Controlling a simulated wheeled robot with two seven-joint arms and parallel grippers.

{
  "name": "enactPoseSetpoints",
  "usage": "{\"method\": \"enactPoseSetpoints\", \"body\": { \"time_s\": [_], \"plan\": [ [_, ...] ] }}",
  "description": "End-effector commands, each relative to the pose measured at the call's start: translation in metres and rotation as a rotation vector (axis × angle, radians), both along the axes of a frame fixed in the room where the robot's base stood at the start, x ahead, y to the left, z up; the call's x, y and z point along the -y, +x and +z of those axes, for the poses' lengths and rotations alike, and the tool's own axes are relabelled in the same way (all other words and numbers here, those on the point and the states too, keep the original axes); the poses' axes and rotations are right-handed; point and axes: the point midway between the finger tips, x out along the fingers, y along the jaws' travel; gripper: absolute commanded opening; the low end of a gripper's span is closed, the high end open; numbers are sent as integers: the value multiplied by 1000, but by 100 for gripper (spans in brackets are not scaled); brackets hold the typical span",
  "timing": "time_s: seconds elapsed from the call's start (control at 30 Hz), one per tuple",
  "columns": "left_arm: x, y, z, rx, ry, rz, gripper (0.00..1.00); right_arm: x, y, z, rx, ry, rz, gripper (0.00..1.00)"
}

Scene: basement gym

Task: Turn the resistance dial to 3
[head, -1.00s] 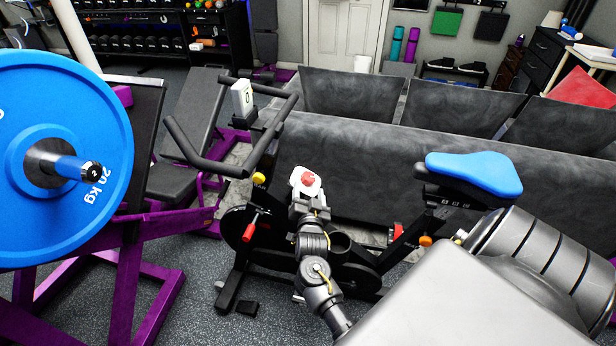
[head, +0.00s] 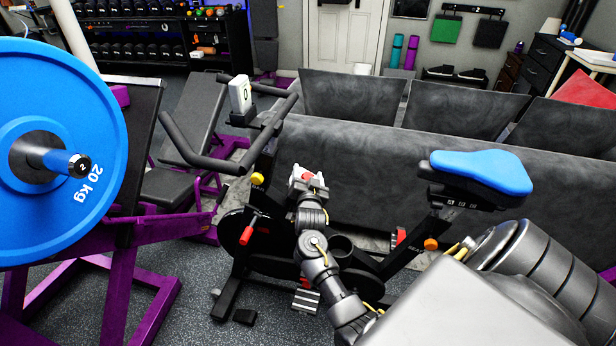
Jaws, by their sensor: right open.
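The exercise bike (head: 245,268) stands in the middle of the view, side-on to me. Its resistance dial is a red knob (head: 307,177) on a white plate (head: 294,182) on the frame, below and to the right of the handlebars. My right gripper (head: 308,180) is at the dial, open, and covers most of the knob and plate. I cannot tell whether its fingers touch the knob. The dial's marks are hidden. My left gripper is not in view.
A blue 20 kg plate (head: 70,100) on a purple rack fills the left side. The bike's blue saddle (head: 478,170) is at right, near my arm. A grey sofa (head: 370,160) stands close behind the bike. Bare floor (head: 200,265) lies at the left front.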

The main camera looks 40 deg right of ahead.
Motion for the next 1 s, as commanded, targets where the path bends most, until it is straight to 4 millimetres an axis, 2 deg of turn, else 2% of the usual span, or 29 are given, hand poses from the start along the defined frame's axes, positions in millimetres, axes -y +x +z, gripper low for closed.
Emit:
{"method": "enactPoseSetpoints", "body": {
  "time_s": [0.1, 0.4, 0.47, 0.83, 1.0],
  "plan": [
    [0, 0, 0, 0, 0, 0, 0, 0, 0, 0, 0, 0, 0, 64],
    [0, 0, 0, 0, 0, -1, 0, 0, 0, 0, 0, 0, 0, 25],
    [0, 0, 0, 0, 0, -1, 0, 0, 0, 0, 0, 0, 0, 19],
    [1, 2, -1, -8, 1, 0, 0, 0, 0, -1, 19, -33, 70, 19],
    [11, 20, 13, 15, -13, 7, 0, -2, 1, -1, 48, -78, 175, 19]
  ]
}}
